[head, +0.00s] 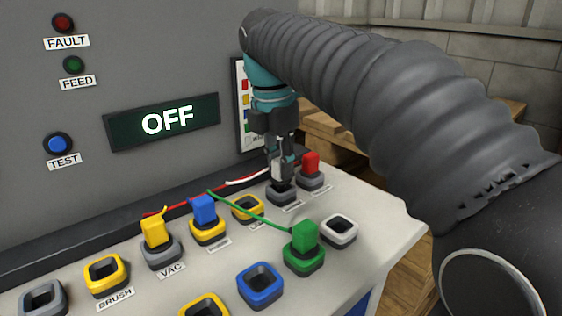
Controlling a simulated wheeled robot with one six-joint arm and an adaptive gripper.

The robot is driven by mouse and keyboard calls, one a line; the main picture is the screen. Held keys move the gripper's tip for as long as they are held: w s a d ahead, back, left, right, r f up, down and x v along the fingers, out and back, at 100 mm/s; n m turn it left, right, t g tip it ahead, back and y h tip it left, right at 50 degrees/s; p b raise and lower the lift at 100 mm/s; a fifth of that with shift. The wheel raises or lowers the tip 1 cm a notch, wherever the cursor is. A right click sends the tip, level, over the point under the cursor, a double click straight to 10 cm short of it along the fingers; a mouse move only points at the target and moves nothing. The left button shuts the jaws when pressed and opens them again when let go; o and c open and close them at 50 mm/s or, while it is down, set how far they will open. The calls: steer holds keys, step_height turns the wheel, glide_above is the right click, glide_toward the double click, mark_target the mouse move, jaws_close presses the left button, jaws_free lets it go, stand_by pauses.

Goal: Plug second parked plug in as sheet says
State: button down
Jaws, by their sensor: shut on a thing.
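My gripper (281,172) is shut on a white plug (278,170), mostly hidden by the fingers. It is at a dark grey socket (284,196) in the back row; I cannot tell whether the plug is seated. A white cable (248,181) runs left from it. A red plug (311,163) stands upright in the grey socket just right. A blue plug (204,209) stands in a yellow socket, a yellow plug (155,230) in the grey VAC socket, and a green plug (304,235) in a green front socket. The sheet (241,112) on the panel is partly hidden by my arm.
Empty sockets are a yellow one (248,209), white one (338,231), blue one (260,286) and yellow BRUSH one (107,273). A green cable crosses the bench top. The display (163,122) reads OFF, above and left. A TEST button (58,145) is at left.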

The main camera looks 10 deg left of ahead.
steer(key=shift+f+b, duration=0.4)
steer(key=shift+f, duration=0.35)
steer(key=c, duration=0.9)
jaws_free()
step_height(320, 180, up, 12)
steer(key=s+a, duration=0.1)
